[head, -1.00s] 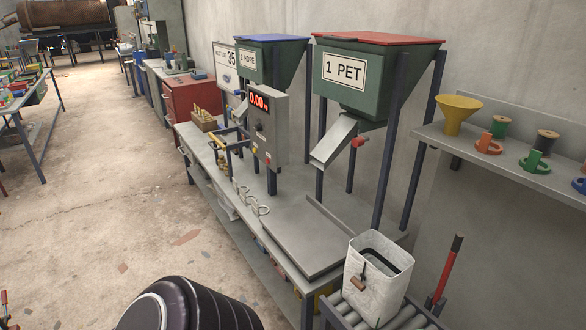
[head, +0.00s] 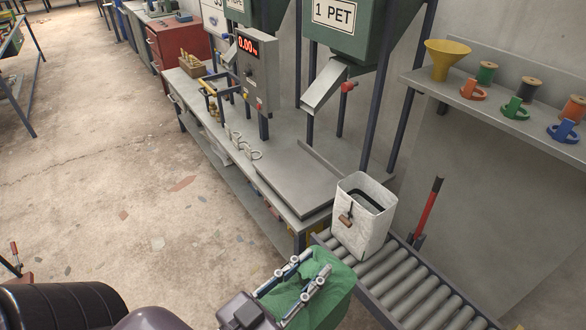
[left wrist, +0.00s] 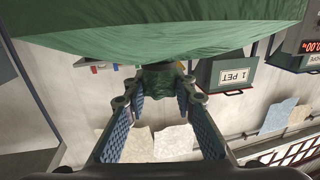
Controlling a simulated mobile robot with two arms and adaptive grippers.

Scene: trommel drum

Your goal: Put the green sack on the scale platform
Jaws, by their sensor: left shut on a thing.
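The green sack (head: 338,285) hangs at the bottom of the head view. My left gripper (head: 309,279) is shut on it. In the left wrist view the sack (left wrist: 160,30) fills the top, and its gathered neck sits between the fingertips of my left gripper (left wrist: 160,92). The scale platform (head: 297,185) is a flat grey plate on the bench, bare, farther back and left of the sack. The scale's display (head: 248,45) reads 0.00. My right gripper is not in view.
A white bag (head: 362,225) stands open on the roller conveyor (head: 400,275), right beside the platform. The PET hopper's chute (head: 325,88) hangs above the platform's back. A red-handled tool (head: 428,208) leans by the conveyor. Metal rings (head: 246,148) lie left of the platform.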

